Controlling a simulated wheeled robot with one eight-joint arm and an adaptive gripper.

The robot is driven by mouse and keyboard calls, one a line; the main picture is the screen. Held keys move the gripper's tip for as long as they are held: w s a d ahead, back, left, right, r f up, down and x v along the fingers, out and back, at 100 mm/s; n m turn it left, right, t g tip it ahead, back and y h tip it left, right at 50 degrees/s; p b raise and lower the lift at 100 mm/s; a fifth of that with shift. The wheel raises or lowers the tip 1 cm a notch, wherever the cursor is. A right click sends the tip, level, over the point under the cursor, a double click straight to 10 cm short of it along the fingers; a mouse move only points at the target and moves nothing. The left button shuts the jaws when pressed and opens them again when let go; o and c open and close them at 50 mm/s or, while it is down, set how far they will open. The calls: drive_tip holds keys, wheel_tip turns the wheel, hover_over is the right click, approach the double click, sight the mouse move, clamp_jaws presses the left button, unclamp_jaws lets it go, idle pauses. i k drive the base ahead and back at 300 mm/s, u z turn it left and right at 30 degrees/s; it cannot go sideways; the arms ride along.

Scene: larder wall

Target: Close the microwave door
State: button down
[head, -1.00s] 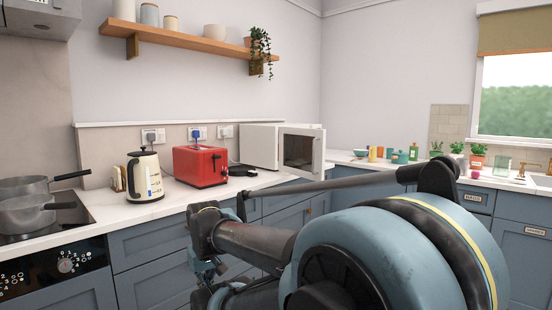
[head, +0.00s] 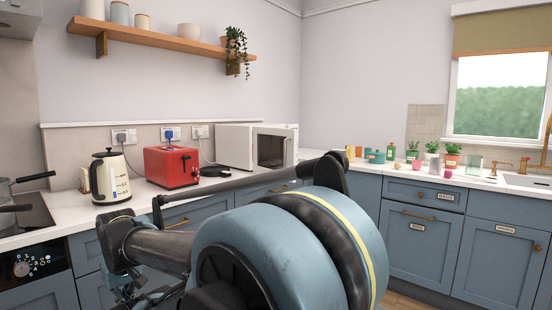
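The white microwave (head: 234,146) stands on the counter against the back wall, right of the red toaster. Its door (head: 271,149), with a dark window, appears to stand partly open, its hinge at the left and its free right edge out toward me. How wide the gap is cannot be told, and the inside is hidden. My arm fills the lower middle of the view, in front of the counter. My gripper (head: 132,292) seems to be at the arm's lower left end, low and well away from the door. It is partly hidden, and its fingers cannot be made out.
A red toaster (head: 171,167) and a cream kettle (head: 111,178) stand left of the microwave. A black round item (head: 215,171) lies in front of it. Pots (head: 375,156) and plants (head: 452,155) line the right counter. A wooden shelf (head: 165,40) hangs above.

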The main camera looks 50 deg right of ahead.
sight(270, 154)
drive_tip(key=k, duration=0.9)
drive_tip(key=z, duration=0.6)
drive_tip(key=i, duration=1)
